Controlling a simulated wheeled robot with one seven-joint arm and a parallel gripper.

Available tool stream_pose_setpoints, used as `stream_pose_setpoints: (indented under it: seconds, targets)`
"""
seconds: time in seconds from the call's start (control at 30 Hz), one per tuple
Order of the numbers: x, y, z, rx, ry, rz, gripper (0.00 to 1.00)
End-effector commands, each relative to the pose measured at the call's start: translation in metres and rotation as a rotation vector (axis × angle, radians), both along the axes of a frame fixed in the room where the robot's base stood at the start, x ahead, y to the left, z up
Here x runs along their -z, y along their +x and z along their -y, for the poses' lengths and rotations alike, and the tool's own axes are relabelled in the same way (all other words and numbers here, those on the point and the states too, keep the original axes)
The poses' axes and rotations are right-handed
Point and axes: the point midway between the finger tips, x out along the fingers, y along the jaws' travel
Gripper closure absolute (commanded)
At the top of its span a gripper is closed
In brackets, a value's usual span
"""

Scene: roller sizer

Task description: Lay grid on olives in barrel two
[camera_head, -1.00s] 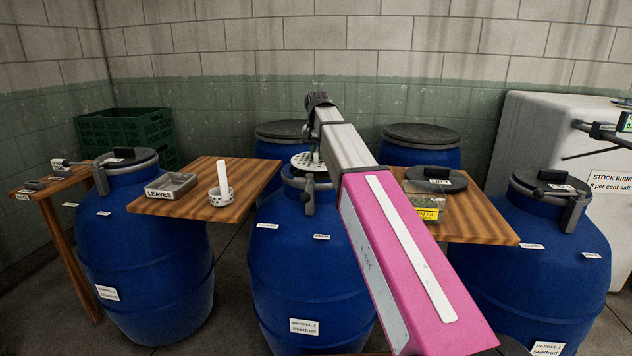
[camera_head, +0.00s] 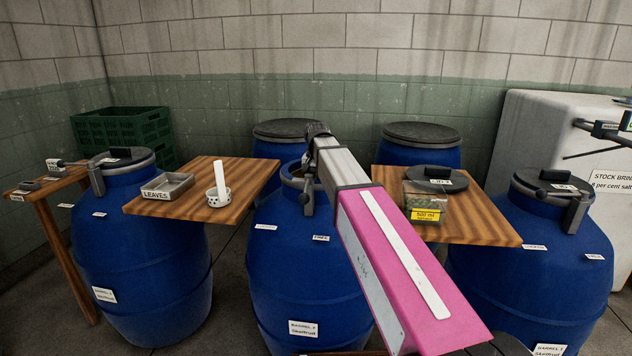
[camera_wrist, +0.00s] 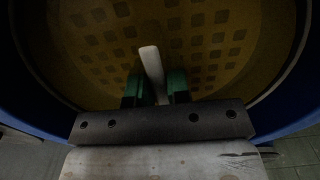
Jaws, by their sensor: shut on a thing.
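Barrel two (camera_head: 300,260) is the open blue barrel in the middle of the head view. My arm reaches down into its mouth, so my gripper is hidden there. In the wrist view my gripper (camera_wrist: 156,90), with green fingertips, is shut on the pale upright handle (camera_wrist: 150,62) of the grid. The grid (camera_wrist: 205,62) is a round plate with square holes, yellow-brown in the dim light, lying across the barrel's inside. The handle leans slightly. Olives cannot be made out, and I cannot tell whether the grid touches them.
The right table (camera_head: 480,225) holds a black lid (camera_head: 436,179) and a yellow-labelled container (camera_head: 425,205). Closed barrels stand on both sides.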

Motion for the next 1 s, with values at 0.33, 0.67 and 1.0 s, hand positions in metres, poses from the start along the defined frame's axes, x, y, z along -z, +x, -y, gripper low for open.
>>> stream_pose_setpoints:
  seconds: [0.33, 0.67, 1.0]
  targets:
    - [0.003, 0.000, 0.000, 0.000, 0.000, 0.001, 1.00]
    - [0.003, 0.000, 0.000, 0.000, 0.000, 0.001, 0.58]
    - [-0.027, 0.001, 0.000, 0.000, 0.000, 0.003, 0.58]
